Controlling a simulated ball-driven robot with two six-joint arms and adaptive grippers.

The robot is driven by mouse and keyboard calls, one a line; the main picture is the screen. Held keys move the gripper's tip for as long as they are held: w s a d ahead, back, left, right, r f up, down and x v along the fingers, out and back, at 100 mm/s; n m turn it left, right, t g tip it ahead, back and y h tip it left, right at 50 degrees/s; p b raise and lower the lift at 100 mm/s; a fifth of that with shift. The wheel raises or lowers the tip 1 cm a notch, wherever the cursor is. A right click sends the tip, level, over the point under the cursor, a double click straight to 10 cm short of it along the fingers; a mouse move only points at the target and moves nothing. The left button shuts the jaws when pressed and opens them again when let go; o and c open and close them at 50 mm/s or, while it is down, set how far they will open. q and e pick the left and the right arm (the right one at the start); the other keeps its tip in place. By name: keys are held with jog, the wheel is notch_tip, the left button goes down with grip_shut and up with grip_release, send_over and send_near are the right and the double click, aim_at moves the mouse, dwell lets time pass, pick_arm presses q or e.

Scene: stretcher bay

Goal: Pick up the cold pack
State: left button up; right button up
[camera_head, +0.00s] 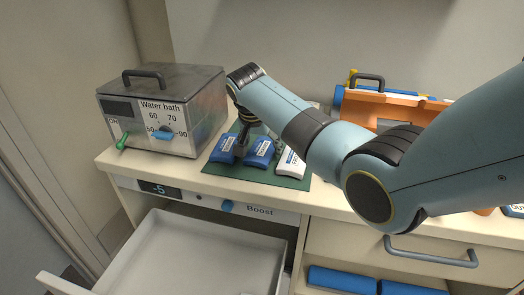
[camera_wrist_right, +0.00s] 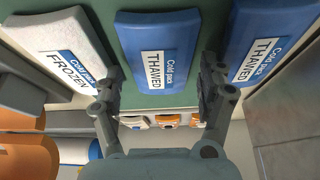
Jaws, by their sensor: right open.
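Three cold packs lie in a row on a green mat (camera_head: 233,175). The left one (camera_head: 222,150) and the middle one (camera_head: 260,152) are blue; the right one (camera_head: 290,163) is white. In the right wrist view the middle pack (camera_wrist_right: 165,50) and the one at right (camera_wrist_right: 262,45) read THAWED, and the white one (camera_wrist_right: 65,45) reads FROZEN. My right gripper (camera_wrist_right: 162,92) is open and empty, its fingers spread either side of the middle pack's near end; whether they touch it I cannot tell. In the head view its fingers (camera_head: 243,132) are partly hidden. My left gripper is not in view.
A metal water bath (camera_head: 185,90) with dial and handle stands left of the mat. An open white drawer (camera_head: 190,262) juts out below the counter, under a panel showing -5 and Boost. An orange case (camera_head: 385,110) stands behind my right arm. Blue rolls (camera_head: 342,281) lie in a lower compartment.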

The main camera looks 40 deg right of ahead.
jog(key=shift+w+d+f, duration=0.1)
jog(key=shift+f, duration=0.35)
jog(key=shift+r, duration=0.1)
jog(key=shift+c, duration=0.4)
jog(key=c, duration=1.1)
